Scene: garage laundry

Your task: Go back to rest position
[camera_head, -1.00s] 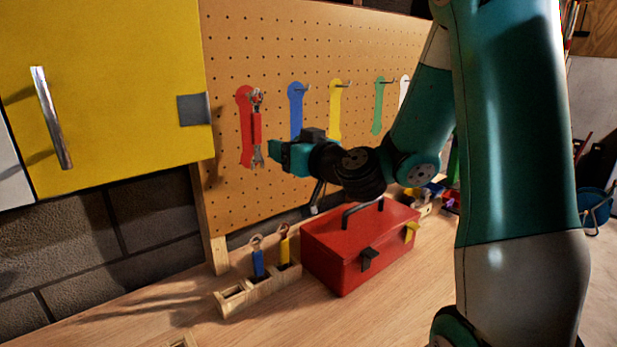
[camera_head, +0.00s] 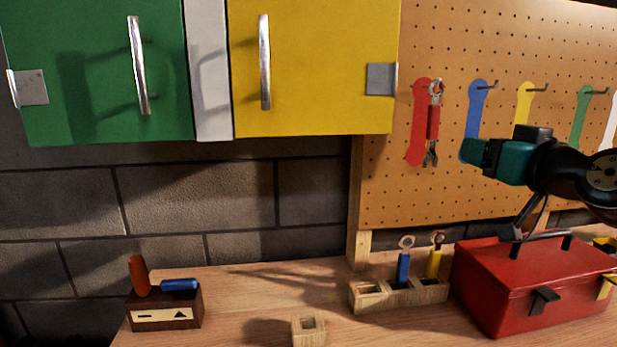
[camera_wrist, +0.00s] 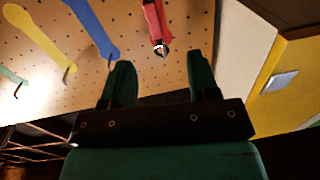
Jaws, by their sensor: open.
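My gripper (camera_head: 470,151) is in front of the pegboard in the head view, at the height of the tool silhouettes. In the wrist view its two teal fingers (camera_wrist: 160,80) stand apart with nothing between them. A red wrench (camera_head: 433,122) hangs on a hook over the red silhouette (camera_head: 418,120), left of my gripper. In the wrist view the red wrench (camera_wrist: 154,22) shows beyond the fingertips, apart from them. The blue silhouette (camera_head: 478,100) is partly behind my gripper, and its hook holds nothing. My forearm runs out of the head view at the right.
A red toolbox (camera_head: 500,283) stands on the bench below my arm. A wooden holder (camera_head: 372,298) with a blue and a yellow wrench stands left of it. A small wooden block (camera_head: 308,329) and a brown box (camera_head: 165,310) sit further left. Yellow (camera_head: 320,70) and green cabinets hang above.

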